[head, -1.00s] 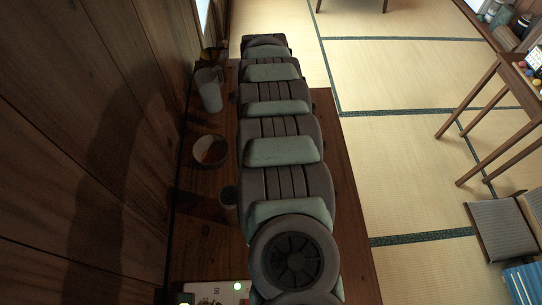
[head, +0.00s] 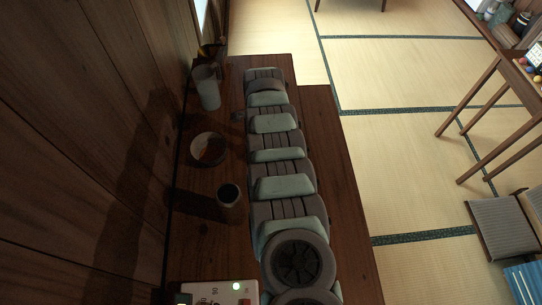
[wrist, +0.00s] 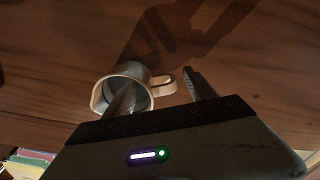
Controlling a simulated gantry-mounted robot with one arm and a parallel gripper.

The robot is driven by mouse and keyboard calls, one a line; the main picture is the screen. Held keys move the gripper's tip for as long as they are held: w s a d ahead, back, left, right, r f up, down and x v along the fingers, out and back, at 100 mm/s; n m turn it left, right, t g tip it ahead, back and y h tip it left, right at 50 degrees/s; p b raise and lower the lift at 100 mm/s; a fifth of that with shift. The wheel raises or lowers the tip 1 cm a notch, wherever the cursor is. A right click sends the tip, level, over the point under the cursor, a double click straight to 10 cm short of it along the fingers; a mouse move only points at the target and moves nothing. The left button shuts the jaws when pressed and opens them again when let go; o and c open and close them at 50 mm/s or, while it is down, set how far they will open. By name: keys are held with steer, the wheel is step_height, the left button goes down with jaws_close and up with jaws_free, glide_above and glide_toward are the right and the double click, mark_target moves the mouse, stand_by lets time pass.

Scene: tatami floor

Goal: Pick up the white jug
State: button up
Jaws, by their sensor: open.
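The white jug (wrist: 101,98) stands on the dark wooden surface in the wrist view, its mouth towards the camera and its handle on the right. My gripper (wrist: 160,80) is open. Its left finger overlaps the jug's mouth and appears to reach into it; its right finger is just right of the handle. The handle lies between the two fingers. I cannot tell whether either finger touches the jug. In the head view my arm hides the gripper, and I cannot make out the jug for certain.
Left of my arm on the wooden counter (head: 335,165) are a pale cylinder (head: 208,92), a round bowl (head: 208,148) and a cup (head: 230,196). A white device (head: 220,291) lies at the near end. A wood wall (head: 85,150) stands close on the left.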

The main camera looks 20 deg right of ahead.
steer(key=shift+c, duration=0.6)
jaws_close()
stand_by(0.3)
